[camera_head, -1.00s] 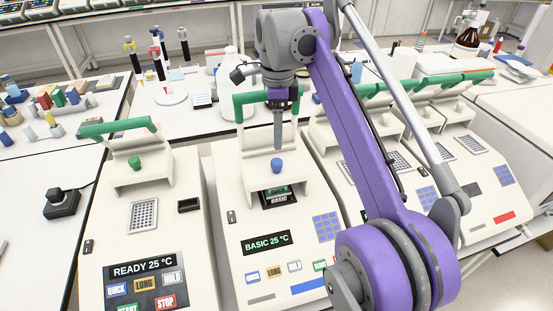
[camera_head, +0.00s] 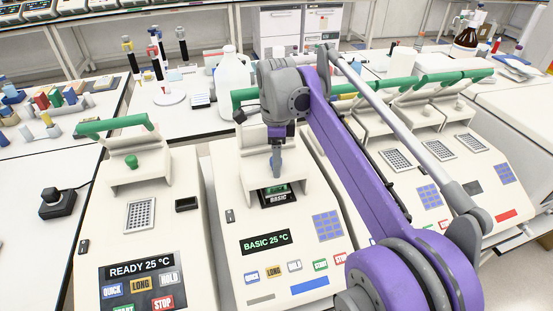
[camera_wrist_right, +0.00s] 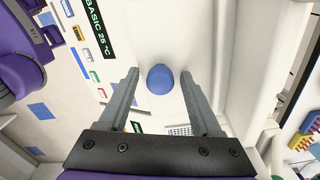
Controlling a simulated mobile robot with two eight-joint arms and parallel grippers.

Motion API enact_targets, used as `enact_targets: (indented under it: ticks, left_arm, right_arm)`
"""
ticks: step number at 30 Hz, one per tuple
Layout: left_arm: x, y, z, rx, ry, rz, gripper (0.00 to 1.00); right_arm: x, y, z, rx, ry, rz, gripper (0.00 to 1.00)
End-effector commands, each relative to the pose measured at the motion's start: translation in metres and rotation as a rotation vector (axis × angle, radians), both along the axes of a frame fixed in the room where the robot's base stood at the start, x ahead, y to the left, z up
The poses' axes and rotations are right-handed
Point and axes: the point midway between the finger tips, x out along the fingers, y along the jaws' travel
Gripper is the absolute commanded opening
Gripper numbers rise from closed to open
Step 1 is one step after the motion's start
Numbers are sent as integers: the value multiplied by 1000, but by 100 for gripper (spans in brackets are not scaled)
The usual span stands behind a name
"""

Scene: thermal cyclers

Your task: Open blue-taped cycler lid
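The blue-taped cycler (camera_head: 237,205) is the white machine in the middle of the head view, with a BASIC 25 °C display (camera_head: 265,242) and a blue strip (camera_head: 310,285) at its front. Its green handle bar (camera_head: 243,96) is partly hidden behind my right arm. A blue knob (camera_wrist_right: 159,79) on its lid front shows in the right wrist view. My right gripper (camera_head: 277,165) points down at the knob. In the wrist view the fingers (camera_wrist_right: 159,74) are spread, one each side of the knob, with visible gaps. My left gripper is out of view.
A READY 25 °C cycler (camera_head: 105,225) with a green knob (camera_head: 131,161) stands close on the left. More green-handled cyclers (camera_head: 465,195) stand to the right, partly behind my arm.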

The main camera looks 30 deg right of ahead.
Motion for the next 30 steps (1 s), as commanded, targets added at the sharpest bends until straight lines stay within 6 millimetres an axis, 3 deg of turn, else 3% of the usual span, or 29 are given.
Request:
enact_targets:
  ticks: [2,10,30]
  left_arm:
    - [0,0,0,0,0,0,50]
    - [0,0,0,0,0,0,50]
    - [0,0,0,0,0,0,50]
  right_arm:
    - [0,0,0,0,0,0,49]
    - [0,0,0,0,0,0,0]
    - [0,0,0,0,0,0,0]
